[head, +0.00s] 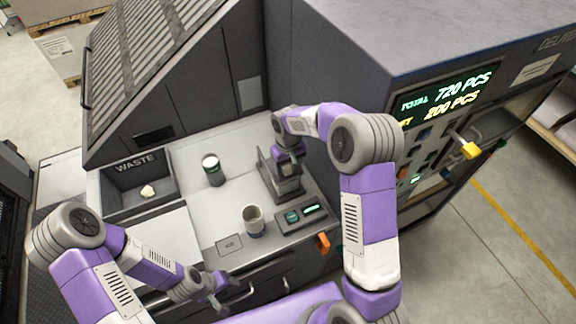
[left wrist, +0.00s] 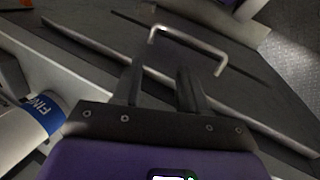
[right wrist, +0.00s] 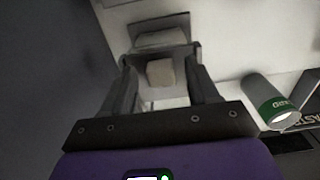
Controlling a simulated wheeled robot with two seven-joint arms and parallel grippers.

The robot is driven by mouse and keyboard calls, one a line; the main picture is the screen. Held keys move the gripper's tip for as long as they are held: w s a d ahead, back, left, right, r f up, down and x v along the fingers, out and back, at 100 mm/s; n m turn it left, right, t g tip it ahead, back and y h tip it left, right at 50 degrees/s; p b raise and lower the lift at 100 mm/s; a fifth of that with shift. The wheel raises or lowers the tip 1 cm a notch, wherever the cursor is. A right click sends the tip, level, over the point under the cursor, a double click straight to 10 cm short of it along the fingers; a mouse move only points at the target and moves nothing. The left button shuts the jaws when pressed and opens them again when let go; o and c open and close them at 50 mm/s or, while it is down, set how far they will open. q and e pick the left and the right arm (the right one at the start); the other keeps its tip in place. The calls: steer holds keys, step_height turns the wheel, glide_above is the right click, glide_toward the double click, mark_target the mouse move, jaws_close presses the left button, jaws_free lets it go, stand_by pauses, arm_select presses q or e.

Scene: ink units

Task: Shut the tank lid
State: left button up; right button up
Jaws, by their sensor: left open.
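A dark panel (head: 262,283) with bar handles is at the counter's front edge; I cannot be sure it is the tank lid. In the left wrist view a pale bar handle (left wrist: 188,46) stands on a dark surface, beyond my left gripper (left wrist: 160,70). My left gripper (head: 219,294) is open and empty, close to this panel in the head view. My right gripper (right wrist: 162,62) is at the top of a grey stand-like device (head: 285,188). Its fingers are apart, with a grey part (right wrist: 160,38) and a pale block (right wrist: 160,73) between or beyond them; contact is unclear.
A white cup with a blue band (head: 253,222) and a green-banded canister (head: 212,170) stand on the counter. The WASTE bin (head: 122,200) holds a pale lump. A small control box (head: 302,218) and orange part (head: 323,243) are at the front right. A tall dark cabinet (head: 350,60) stands behind.

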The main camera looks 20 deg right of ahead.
mark_target(288, 169)
steer(key=shift+w, duration=0.15)
step_height(288, 169, up, 8)
steer(key=shift+f, duration=0.2)
steer(key=shift+f, duration=0.1)
stand_by(0.5)
